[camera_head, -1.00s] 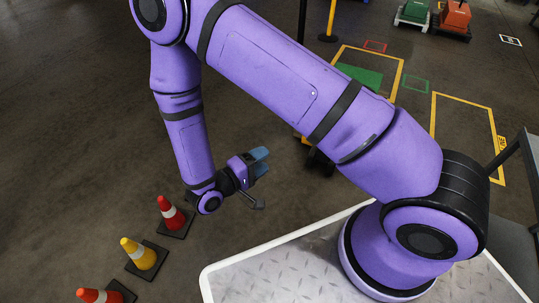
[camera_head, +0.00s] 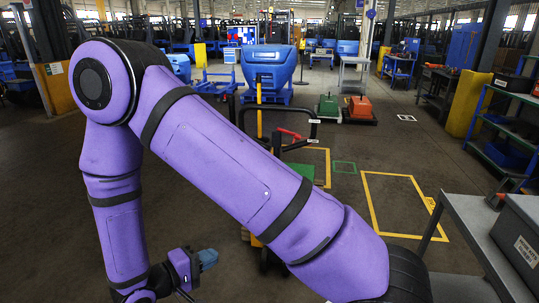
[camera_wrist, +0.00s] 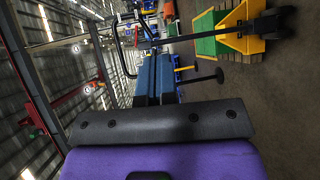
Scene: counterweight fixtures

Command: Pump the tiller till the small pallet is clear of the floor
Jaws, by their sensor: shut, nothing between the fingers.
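The tiller (camera_head: 312,122) is a black loop handle with a red lever, standing upright behind my upper arm in the head view. It also shows in the wrist view, which is turned on its side, as a black loop (camera_wrist: 121,42). It belongs to a yellow pallet truck (camera_wrist: 243,38). A green load (camera_wrist: 205,32) lies beside the truck body, over what looks like the small pallet. I cannot tell whether the pallet touches the floor. My gripper (camera_head: 208,259), with blue fingertips, is shut and empty, low and left of the truck, apart from the tiller.
Yellow floor outlines (camera_head: 372,205) and a small green one lie right of the truck. A green weight (camera_head: 328,105) and an orange weight (camera_head: 360,108) stand farther back. A grey bench (camera_head: 470,225) is at the right. Open floor lies at the left.

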